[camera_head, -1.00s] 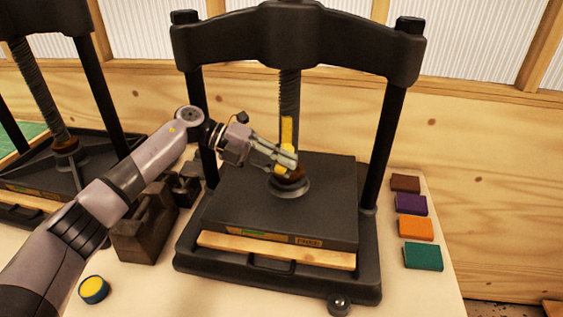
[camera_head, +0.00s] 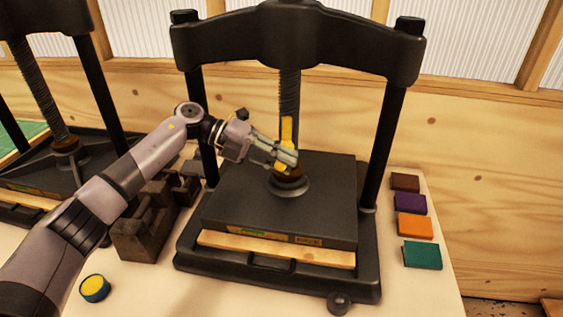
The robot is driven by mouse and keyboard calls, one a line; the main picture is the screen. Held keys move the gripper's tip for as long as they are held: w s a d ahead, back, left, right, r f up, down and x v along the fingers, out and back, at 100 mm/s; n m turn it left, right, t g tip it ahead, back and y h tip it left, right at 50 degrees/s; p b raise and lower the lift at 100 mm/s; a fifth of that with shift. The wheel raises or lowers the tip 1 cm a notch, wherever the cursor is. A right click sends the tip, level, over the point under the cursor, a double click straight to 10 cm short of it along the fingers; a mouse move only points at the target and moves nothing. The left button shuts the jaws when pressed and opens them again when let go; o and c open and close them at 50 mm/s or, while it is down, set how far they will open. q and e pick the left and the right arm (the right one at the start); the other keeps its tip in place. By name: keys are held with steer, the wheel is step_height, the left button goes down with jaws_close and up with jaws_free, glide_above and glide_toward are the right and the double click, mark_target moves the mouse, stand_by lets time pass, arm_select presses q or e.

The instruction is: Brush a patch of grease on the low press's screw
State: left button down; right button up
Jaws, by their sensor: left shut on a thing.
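The black press (camera_head: 362,240) in the middle has an upright dark threaded screw (camera_head: 289,88) that runs down to a brown collar on its plate. A yellow patch of grease (camera_head: 287,128) shows on the lower front of the screw. My left gripper (camera_head: 290,158) is at the foot of the screw, just below the patch and above the collar. It is shut on the brush, which is mostly hidden by the fingers; I cannot tell whether its tip touches the screw. An open tin (camera_head: 94,288) of yellow grease stands at the front left. My right gripper is not in view.
A second black press (camera_head: 60,182) stands at the left. Dark blocks (camera_head: 145,228) stand between the presses, under my left arm. Brown, purple (camera_head: 411,203), orange (camera_head: 414,226) and green (camera_head: 422,254) blocks lie along the right table edge. A wooden wall closes the back.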

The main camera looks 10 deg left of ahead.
arm_select(q)
steer(key=shift+r+p, duration=2.8)
steer(key=shift+r, duration=1.8)
step_height(320, 180, down, 13)
steer(key=b, duration=0.8)
steer(key=shift+r, duration=0.2)
steer(key=s+p, duration=0.3)
steer(key=s, duration=0.3)
